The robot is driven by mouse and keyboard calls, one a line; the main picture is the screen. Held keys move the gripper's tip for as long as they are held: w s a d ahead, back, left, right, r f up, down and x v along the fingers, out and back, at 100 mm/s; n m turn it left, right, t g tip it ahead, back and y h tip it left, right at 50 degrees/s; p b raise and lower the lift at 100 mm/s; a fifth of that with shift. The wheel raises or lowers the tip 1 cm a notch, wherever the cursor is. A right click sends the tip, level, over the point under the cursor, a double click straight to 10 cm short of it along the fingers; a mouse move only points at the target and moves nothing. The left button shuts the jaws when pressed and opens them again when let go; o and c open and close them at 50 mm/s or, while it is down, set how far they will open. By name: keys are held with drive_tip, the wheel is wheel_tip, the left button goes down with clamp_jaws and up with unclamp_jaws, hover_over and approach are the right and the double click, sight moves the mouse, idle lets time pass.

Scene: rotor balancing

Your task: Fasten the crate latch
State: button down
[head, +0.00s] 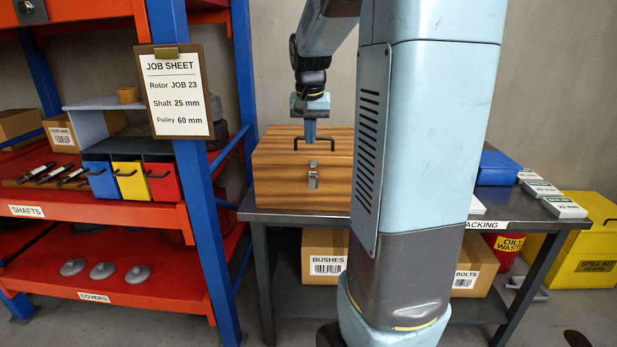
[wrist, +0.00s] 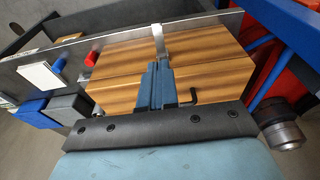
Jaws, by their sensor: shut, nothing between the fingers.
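The wooden crate (head: 277,182) stands on the packing bench with its lid (head: 275,150) down. The metal latch (head: 313,177) is on the crate's front face; I cannot tell whether it is fastened. A dark handle (head: 329,139) is on the lid. My gripper (head: 310,140) points down over the lid, by the handle and above the latch. In the wrist view, the shut, empty fingers (wrist: 155,84) hide part of the handle (wrist: 193,97). The latch (wrist: 160,42) shows beyond the fingertips at the crate's edge. I cannot tell whether the fingers touch the handle.
The bench (head: 290,216) has a blue bin (head: 497,168) and several white boxes (head: 564,206) at the right. A shelf rack with a blue post (head: 203,215) stands close at the left. My arm hides the bench's middle. Cartons (head: 322,250) sit underneath.

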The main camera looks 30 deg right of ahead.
sight(311, 183)
drive_tip(key=shift+w+d, duration=0.2)
drive_tip(key=f, duration=0.4)
drive_tip(key=w+d+f, duration=0.1)
drive_tip(key=f, duration=0.4)
drive_tip(key=w+f, duration=0.1)
drive_tip(key=f, duration=0.4)
drive_tip(key=shift+w+d, duration=0.15)
drive_tip(key=shift+d, duration=0.05)
drive_tip(key=shift+a, duration=0.1)
